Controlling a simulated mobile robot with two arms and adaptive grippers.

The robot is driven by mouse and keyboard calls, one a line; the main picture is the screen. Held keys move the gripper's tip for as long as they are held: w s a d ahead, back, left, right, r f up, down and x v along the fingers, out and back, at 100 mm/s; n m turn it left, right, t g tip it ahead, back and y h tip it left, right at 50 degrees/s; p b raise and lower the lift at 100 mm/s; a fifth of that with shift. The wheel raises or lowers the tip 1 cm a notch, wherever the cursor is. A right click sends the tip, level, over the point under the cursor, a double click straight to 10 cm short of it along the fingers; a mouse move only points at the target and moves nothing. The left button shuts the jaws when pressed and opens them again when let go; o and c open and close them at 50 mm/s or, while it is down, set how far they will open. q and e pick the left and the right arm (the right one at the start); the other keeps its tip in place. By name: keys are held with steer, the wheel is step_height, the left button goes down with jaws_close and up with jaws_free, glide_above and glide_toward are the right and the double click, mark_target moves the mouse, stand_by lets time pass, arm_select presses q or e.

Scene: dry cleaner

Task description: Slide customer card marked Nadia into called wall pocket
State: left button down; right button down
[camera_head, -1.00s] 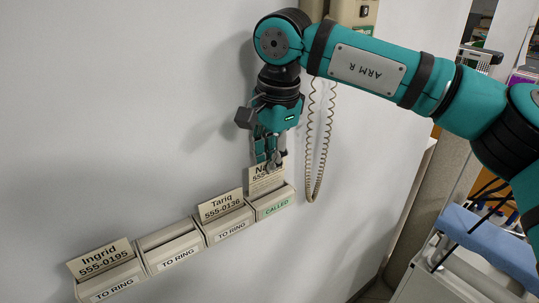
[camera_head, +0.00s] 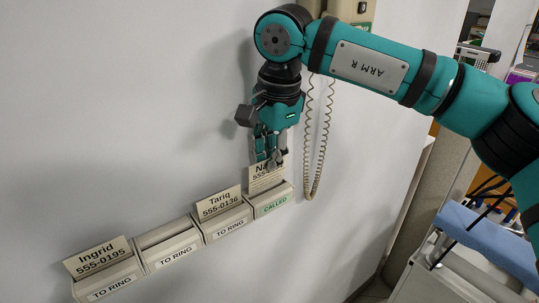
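The cream card (camera_head: 266,178) in the right-hand pocket shows "Na" and part of a number; my fingers cover the rest. It stands upright with its lower part inside the wall pocket with the green CALLED label (camera_head: 273,205). My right gripper (camera_head: 271,162) points down at the card's top edge, with fingers in front of the card. The gap between the fingertips is too small to read, so I cannot tell whether they grip the card. My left gripper is out of view.
The pocket row continues left with TO RING labels: the Tariq card (camera_head: 218,203), an empty pocket (camera_head: 171,247) and the Ingrid card (camera_head: 98,257). A coiled cord (camera_head: 315,150) hangs from a wall phone (camera_head: 352,12) just right of my gripper. Bare wall lies left.

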steer(key=shift+f, duration=0.1)
steer(key=shift+f+b, duration=0.5)
steer(key=shift+f, duration=0.25)
stand_by(0.3)
steer(key=shift+f+b, duration=0.35)
steer(key=shift+b, duration=0.15)
steer(key=shift+f, duration=0.15)
steer(key=c, duration=1.4)
jaws_free()
